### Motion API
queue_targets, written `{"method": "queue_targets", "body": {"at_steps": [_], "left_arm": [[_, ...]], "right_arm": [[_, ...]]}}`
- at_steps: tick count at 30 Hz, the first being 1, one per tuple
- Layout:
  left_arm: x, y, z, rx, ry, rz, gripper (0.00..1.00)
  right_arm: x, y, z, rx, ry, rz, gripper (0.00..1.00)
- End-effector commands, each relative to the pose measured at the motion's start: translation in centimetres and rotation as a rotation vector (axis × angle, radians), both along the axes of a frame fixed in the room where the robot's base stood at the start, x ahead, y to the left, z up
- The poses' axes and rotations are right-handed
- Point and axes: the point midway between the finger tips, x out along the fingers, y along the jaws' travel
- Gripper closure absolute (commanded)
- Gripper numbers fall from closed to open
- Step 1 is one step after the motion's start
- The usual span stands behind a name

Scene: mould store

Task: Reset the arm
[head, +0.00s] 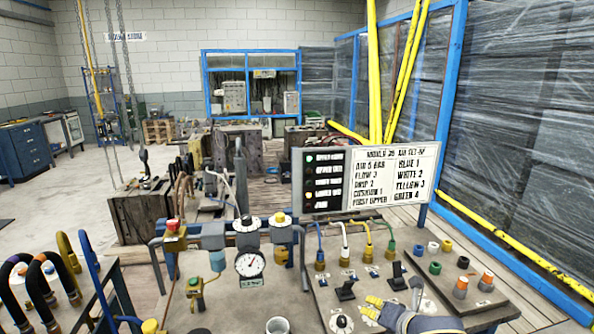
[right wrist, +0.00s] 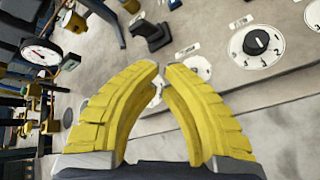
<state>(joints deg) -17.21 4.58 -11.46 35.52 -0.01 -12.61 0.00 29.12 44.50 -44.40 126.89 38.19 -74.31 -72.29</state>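My right gripper (head: 370,306) has two yellow fingers and hovers over the front of the grey control bench (head: 325,284). In the right wrist view its fingertips (right wrist: 162,70) are close together with a narrow gap and nothing held between them. A black numbered dial (right wrist: 256,42) on a white disc lies beyond them to the right. A black lever (right wrist: 152,34) stands beyond the tips. In the head view two black levers (head: 345,290) (head: 397,273) stand near the gripper. My left gripper is not in view.
A lamp panel (head: 297,181) with its top lamp green stands beside a white settings board (head: 398,178). A pressure gauge (head: 250,264), valves and coloured hoses line the bench's left and back. Loose coloured rings (head: 433,247) lie at right. Black hoses (head: 42,290) hang at far left.

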Motion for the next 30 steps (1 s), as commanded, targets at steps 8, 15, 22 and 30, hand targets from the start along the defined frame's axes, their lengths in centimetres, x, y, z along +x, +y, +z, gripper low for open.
{"method": "queue_targets", "body": {"at_steps": [8,15,22,30], "left_arm": [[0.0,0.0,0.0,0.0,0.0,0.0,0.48],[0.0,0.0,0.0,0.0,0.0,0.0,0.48],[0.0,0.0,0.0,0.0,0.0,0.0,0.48],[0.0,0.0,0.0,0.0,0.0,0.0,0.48]], "right_arm": [[-5.0,2.2,-4.4,0.336,0.098,-0.265,1.0],[-10.0,0.6,-8.0,0.605,0.174,-0.579,1.0],[-16.3,-3.2,-11.8,0.819,0.216,-0.943,1.0],[-23.3,-7.8,-14.7,0.953,0.198,-1.291,1.0]]}}
